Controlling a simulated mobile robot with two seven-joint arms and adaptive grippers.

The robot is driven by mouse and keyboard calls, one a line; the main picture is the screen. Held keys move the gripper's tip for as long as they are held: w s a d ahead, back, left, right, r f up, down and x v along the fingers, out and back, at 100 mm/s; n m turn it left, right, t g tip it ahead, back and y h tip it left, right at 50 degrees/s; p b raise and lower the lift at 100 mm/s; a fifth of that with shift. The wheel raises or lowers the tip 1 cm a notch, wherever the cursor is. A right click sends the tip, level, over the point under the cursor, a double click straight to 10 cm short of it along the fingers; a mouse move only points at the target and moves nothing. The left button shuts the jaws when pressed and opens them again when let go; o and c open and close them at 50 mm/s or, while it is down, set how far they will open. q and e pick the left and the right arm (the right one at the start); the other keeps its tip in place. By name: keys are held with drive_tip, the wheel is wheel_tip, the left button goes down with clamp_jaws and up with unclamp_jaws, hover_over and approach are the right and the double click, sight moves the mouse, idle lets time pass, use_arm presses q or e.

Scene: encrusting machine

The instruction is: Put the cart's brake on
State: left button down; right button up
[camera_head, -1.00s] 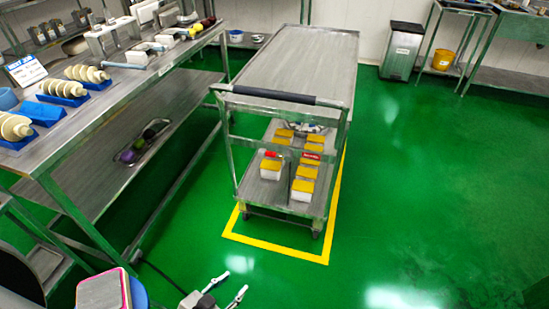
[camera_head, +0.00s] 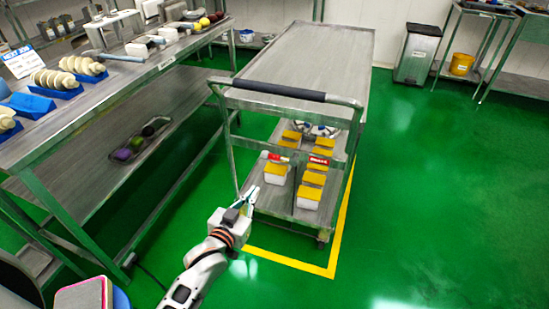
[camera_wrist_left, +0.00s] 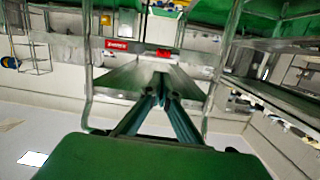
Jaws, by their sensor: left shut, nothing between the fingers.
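The cart (camera_head: 300,56) stands beside the long workbench, its dark push-bar (camera_head: 270,91) towards me. Below the bar, a crossbar carries a small red part (camera_head: 277,157) on the left and a red label (camera_head: 318,160) on the right. In the left wrist view, the red part (camera_wrist_left: 164,53) and the label (camera_wrist_left: 117,45) show beyond the fingers. My left gripper (camera_head: 250,197) is low at the cart's near left side; its fingertips (camera_wrist_left: 161,78) meet with nothing between them. I cannot tell whether it touches the cart. My right gripper is out of view.
White boxes with yellow lids (camera_head: 308,193) sit on the cart's lower shelf. A yellow floor line (camera_head: 290,262) borders the cart. The workbench (camera_head: 150,75) stands close on the left. The green floor on the right is clear.

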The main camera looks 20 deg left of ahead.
use_arm(q)
drive_tip(key=w+r+n+t+b, duration=0.1)
drive_tip(key=w+r, duration=0.2)
drive_tip(key=w, duration=0.4)
drive_tip(key=shift+w+a+r+y, duration=0.15)
drive_tip(key=shift+a+r+y, duration=0.05)
drive_tip(key=shift+r+y, duration=0.1)
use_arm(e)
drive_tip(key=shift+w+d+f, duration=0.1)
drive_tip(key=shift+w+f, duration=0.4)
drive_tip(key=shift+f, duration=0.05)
